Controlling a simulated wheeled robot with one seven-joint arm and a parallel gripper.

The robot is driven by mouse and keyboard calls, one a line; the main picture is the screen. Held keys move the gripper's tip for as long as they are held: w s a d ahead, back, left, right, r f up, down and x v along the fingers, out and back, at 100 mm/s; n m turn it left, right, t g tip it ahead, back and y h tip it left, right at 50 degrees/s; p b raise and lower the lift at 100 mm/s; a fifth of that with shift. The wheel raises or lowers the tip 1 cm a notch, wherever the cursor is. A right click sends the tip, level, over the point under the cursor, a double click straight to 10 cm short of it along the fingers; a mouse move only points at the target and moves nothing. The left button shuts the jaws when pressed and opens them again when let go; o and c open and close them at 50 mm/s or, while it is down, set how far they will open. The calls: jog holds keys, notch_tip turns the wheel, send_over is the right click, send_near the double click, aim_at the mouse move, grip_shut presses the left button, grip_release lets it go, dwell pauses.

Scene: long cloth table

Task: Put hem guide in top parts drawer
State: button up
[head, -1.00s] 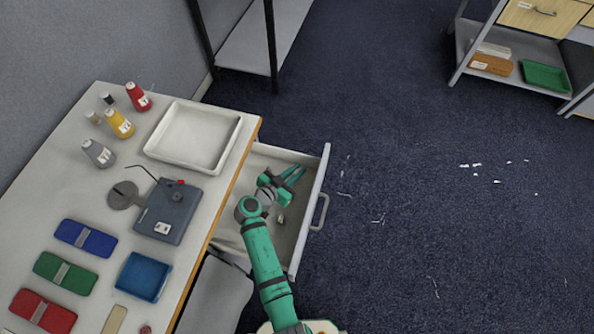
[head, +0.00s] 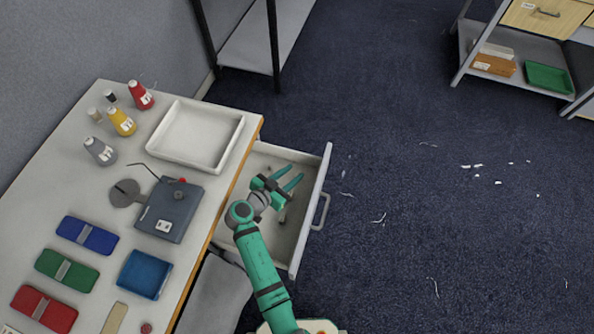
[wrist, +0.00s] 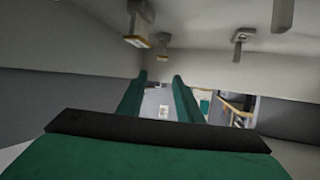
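The drawer (head: 318,200) under the table is pulled out, and its inside shows from above. My gripper (head: 296,177) is over the open drawer, its two teal fingers apart with nothing seen between them. In the wrist view my gripper (wrist: 160,82) also shows open and empty. A small metal part (head: 282,214) lies in the drawer beside my gripper, partly hidden by it. The wrist view shows several small metal parts on the pale drawer floor, one with a yellowish end (wrist: 138,40) and another at the upper right (wrist: 241,36). I cannot tell which, if any, is the hem guide.
On the table are a white tray (head: 237,128), a grey device (head: 168,212), a blue tray (head: 128,283), coloured cases and several thread cones. A shelf (head: 460,68) with a green tray (head: 547,78) stands at the far right. The carpet between is open, with small scraps.

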jog(key=shift+v, duration=1.95)
jog(key=shift+w, duration=0.1)
jog(key=shift+d, duration=0.1)
